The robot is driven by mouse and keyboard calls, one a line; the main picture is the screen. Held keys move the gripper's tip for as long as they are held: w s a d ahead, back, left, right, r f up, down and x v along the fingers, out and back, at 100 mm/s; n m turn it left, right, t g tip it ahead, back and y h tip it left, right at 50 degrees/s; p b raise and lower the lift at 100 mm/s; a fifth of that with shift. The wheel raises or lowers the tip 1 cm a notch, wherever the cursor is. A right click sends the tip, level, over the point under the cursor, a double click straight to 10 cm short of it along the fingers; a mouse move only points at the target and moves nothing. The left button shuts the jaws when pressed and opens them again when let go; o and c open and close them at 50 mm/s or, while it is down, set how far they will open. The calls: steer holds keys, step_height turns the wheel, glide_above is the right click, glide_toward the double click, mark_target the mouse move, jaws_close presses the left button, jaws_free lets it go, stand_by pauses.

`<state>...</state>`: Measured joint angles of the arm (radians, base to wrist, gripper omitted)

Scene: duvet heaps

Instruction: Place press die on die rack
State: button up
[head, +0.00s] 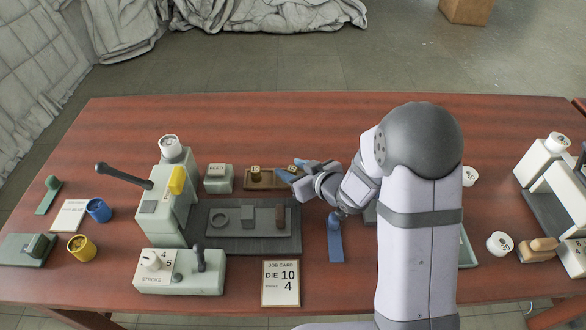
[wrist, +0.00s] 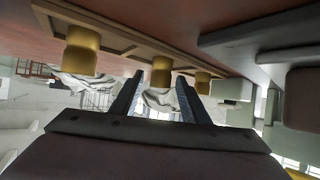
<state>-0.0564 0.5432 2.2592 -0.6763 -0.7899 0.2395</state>
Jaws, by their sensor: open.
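The job card (head: 281,284) at the table's front reads DIE 10, STROKE 4. The die rack (head: 268,184) is a shallow wooden tray behind the press bed. A brass press die (head: 255,173) with a pale marked top stands in it; another brass die (head: 292,168) shows at its right end beside my gripper. My gripper (head: 288,167) is open at the rack's right end. In the wrist view, which looks upside down, a brass die (wrist: 161,70) appears between the open fingertips (wrist: 160,82); I cannot tell its depth. Brass dies also show to the left (wrist: 82,50) and right (wrist: 203,83).
The green press (head: 172,205) with its lever and dark bed (head: 240,235) stands left of my arm. A white machine (head: 548,175) stands far right. The back table is clear.

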steer(key=shift+r, duration=0.1)
steer(key=shift+r, duration=0.15)
steer(key=v, duration=0.9)
steer(key=shift+s+d, duration=0.1)
steer(key=shift+b+v, duration=1.3)
steer(key=shift+b, duration=0.3)
steer(key=s+d+r+m+g+h+p, duration=0.2)
steer(key=d+h+p, duration=0.2)
steer(key=d+p, duration=0.15)
steer(key=s+d+r+m+g+h+p, duration=0.1)
steer(key=s+d+r+m+h+p, duration=0.25)
steer(key=d+p, duration=0.2)
steer(key=s+a+g+p, duration=0.1)
steer(key=s+g+p, duration=0.1)
steer(key=s, duration=0.5)
steer(key=s+a+r+m+g+p, duration=0.1)
steer(key=s+g+p, duration=0.2)
steer(key=s+g, duration=0.2)
steer(key=shift+s+a+r+y, duration=0.15)
steer(key=shift+s+a+y, duration=0.25)
steer(key=shift+s, duration=0.55)
